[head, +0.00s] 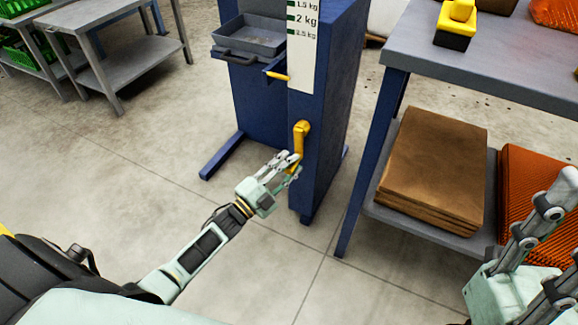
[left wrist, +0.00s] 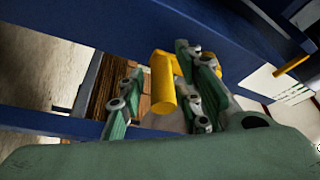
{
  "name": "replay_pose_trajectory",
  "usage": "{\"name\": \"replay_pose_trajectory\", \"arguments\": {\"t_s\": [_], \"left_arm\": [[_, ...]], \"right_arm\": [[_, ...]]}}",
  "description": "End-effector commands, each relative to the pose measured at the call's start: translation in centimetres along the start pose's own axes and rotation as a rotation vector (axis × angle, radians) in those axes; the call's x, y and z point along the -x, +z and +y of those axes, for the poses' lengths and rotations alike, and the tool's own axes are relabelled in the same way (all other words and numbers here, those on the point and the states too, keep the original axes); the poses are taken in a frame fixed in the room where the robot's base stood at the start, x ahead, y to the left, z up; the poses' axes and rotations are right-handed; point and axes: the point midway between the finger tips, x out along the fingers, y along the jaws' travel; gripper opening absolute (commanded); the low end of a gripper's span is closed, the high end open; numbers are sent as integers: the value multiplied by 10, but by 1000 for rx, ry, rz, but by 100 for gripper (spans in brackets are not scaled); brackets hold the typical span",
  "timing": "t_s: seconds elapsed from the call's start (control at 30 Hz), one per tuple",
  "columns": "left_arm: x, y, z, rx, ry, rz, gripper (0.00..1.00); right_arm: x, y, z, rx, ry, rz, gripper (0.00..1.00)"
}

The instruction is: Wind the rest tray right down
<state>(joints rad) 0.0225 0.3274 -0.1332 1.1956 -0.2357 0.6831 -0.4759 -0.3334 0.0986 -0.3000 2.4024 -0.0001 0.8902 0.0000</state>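The grey rest tray (head: 250,41) is on the front of a blue column (head: 322,150), near its upper part. My right gripper (head: 566,225) is open and empty at the right edge, partly cut off.
A blue-framed bench (head: 410,55) stands right of the column, with brown sacks (head: 432,165) and orange netting (head: 525,190) on its lower shelf. A grey metal table (head: 125,60) stands at the back left. The floor before the column is clear.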

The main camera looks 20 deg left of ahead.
Motion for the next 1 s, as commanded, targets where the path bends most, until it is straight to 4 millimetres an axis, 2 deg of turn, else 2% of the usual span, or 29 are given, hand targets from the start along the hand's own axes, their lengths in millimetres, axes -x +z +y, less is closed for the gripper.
{"name": "replay_pose_trajectory", "arguments": {"t_s": [0.17, 0.27, 0.5, 0.7, 0.83, 1.0], "left_arm": [[5, -1, 0, 1, 0, 1, 32], [18, -1, 1, 1, 1, 1, 32], [69, 0, 1, 0, 3, -2, 32], [105, 1, 0, 0, 1, -2, 32], [117, 1, 0, 0, 0, -1, 32], [121, 1, -1, -1, -1, -1, 32]], "right_arm": [[-1, 0, 0, 1, -1, 1, 40], [0, 0, 0, 1, 0, 1, 40], [0, 0, 0, 0, 0, 0, 40], [0, 0, 0, 0, 0, 0, 40], [0, 0, 0, 0, 0, 0, 40], [0, 0, 0, 0, 0, 0, 40]]}}
